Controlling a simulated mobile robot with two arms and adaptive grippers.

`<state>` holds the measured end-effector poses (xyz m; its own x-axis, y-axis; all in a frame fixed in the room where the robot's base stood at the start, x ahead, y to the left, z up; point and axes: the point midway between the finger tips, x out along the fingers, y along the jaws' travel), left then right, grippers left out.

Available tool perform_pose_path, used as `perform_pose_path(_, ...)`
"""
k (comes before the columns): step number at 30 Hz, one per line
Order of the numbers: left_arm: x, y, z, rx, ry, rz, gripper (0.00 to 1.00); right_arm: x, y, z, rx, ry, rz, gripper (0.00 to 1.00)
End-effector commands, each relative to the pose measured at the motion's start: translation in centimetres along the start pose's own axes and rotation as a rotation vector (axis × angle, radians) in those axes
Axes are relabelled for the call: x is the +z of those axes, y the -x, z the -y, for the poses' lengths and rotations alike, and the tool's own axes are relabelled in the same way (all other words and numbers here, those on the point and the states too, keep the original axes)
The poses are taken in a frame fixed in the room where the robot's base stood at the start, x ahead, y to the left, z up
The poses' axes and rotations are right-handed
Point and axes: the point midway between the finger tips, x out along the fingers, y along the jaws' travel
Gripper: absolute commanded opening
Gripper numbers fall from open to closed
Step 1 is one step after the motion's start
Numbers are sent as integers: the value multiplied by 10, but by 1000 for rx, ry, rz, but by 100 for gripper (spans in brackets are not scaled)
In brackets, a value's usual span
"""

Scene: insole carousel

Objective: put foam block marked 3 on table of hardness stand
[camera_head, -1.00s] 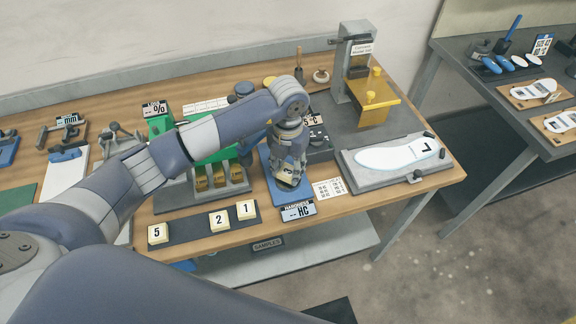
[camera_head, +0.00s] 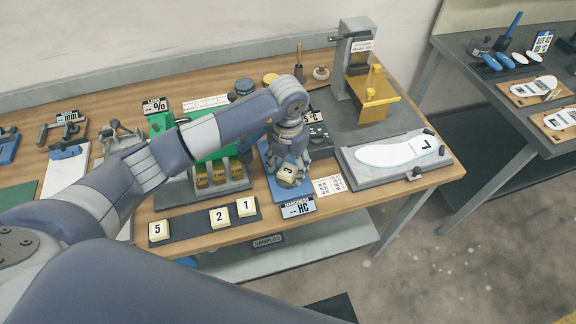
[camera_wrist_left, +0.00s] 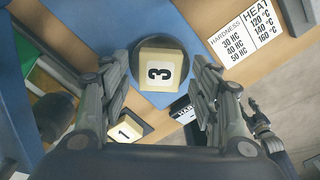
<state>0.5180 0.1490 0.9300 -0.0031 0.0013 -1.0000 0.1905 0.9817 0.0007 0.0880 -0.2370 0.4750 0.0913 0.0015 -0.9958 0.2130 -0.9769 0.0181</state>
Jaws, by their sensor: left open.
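The foam block marked 3 (camera_head: 288,172) is cream-coloured with a black number. In the left wrist view the block (camera_wrist_left: 160,70) rests on the dark round table (camera_wrist_left: 182,46) of the hardness stand, number facing up. The stand's blue base (camera_head: 276,188) lies near the bench front, with its HC display (camera_head: 298,207) in front. My left gripper (camera_head: 290,160) is over the stand. In the left wrist view its fingers (camera_wrist_left: 160,88) are spread, one on each side of the block with gaps between. The gripper hides the stand's upper part in the head view.
Blocks 5 (camera_head: 158,231), 2 (camera_head: 220,218) and 1 (camera_head: 246,207) sit on a dark tray (camera_head: 189,228) at front left. A printed card (camera_head: 329,186) lies right of the stand. A grey plate with a white insole (camera_head: 396,154) is further right.

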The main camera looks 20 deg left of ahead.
Motion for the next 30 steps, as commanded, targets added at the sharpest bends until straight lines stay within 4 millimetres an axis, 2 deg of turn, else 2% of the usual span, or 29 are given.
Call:
perform_pose_path(9,2,64,0,0,-2,11,57,2,-26,-1,1,-1,0,40)
perform_pose_path(15,1,100,0,1,0,7,57,3,-35,0,1,-1,0,40)
perform_pose_path(21,1,115,0,0,0,4,57,4,-37,0,0,-1,0,40)
perform_pose_path(30,0,116,0,0,0,3,57,3,-37,4,-4,-1,-1,40)
